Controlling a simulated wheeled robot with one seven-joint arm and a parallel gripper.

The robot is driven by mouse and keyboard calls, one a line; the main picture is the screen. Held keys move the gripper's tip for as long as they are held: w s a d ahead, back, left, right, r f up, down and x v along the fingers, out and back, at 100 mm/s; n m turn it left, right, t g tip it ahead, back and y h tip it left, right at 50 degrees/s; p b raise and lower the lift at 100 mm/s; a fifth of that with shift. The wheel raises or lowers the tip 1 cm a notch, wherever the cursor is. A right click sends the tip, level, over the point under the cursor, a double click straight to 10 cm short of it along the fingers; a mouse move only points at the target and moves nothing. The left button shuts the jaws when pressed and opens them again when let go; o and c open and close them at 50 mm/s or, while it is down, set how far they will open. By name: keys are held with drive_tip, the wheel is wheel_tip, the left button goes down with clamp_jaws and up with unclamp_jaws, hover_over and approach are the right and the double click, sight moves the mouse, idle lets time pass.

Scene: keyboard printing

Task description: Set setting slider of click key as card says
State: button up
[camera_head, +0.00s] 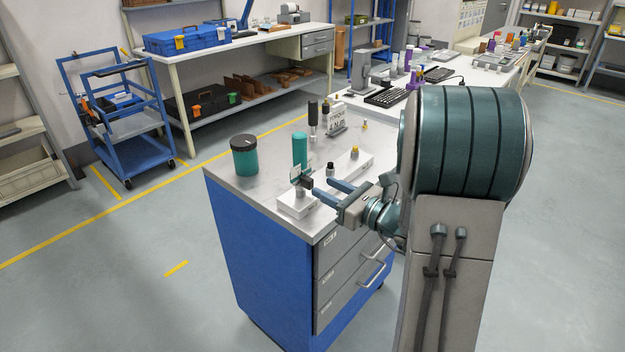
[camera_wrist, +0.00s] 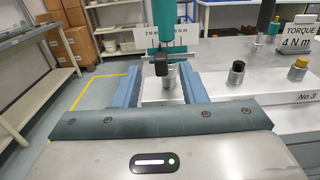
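The click key (camera_head: 299,150) is a tool with a teal handle standing upright over the front end of a white block. In the wrist view its handle (camera_wrist: 172,30) rises from a thin metal bar that crosses ahead of my fingers. A small dark block, seemingly the setting slider (camera_wrist: 161,67), sits on that bar. A pale scale plate (camera_wrist: 187,30) behind it reads 2 N m at its left; the right figure is partly hidden. My gripper (camera_wrist: 158,72) is open, with gaps on both sides of the slider. The card (camera_wrist: 297,32) reads TORQUE 4 N m; it also stands in the head view (camera_head: 336,119).
The white block (camera_head: 345,172) bears several studs, one black-topped and one brass-topped, right of my gripper, with a No 3 label (camera_wrist: 307,97). A dark green canister (camera_head: 244,158) stands at the left and a black-handled tool (camera_head: 312,117) behind. The cabinet top's front left is clear.

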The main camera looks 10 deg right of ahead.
sight(312, 180)
drive_tip(key=x, duration=0.5)
